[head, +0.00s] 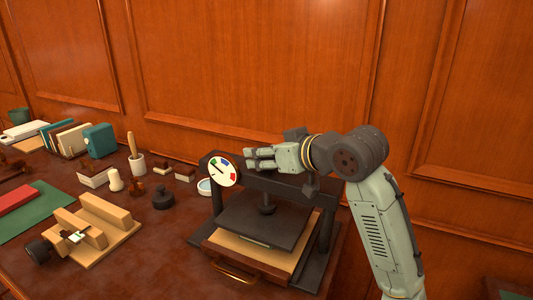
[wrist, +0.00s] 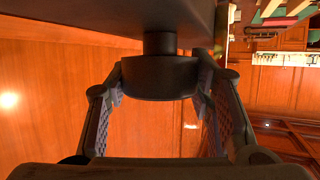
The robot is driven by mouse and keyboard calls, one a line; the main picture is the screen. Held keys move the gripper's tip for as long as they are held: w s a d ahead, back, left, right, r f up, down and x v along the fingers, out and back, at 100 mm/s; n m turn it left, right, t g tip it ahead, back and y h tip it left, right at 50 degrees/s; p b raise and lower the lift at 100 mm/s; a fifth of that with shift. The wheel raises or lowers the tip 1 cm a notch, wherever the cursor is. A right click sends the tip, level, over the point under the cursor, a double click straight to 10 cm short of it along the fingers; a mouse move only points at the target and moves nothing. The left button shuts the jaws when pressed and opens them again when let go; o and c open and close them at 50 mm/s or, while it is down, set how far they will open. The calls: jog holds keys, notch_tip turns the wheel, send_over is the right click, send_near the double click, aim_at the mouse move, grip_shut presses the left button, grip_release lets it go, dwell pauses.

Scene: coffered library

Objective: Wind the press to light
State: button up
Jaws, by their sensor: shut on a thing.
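The press (head: 327,240) is a black frame standing on the dark red table. Its flat black plate (head: 262,222) hangs from a central screw (head: 267,200) above a tan board (head: 255,250). A round white dial (head: 221,171) with coloured sectors and a dark needle sits at its upper left; I cannot read its marks. My gripper (head: 256,160) is over the top beam. In the wrist view my gripper (wrist: 158,98) is shut on a round black knob (wrist: 158,78) on a short shaft, one finger at each side. In the head view the knob is hidden.
Books (head: 75,143) stand further left. The panelled wall (head: 250,70) is close behind.

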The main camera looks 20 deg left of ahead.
jog(key=shift+a+m+t+h, duration=0.1)
jog(key=shift+m+t+h, duration=0.2)
jog(key=shift+c, duration=0.5)
jog(key=shift+m+t+h, duration=0.5)
jog(key=shift+m+t, duration=0.2)
jog(key=o, duration=1.2)
jog(key=v, duration=1.2)
jog(key=shift+w, duration=0.1)
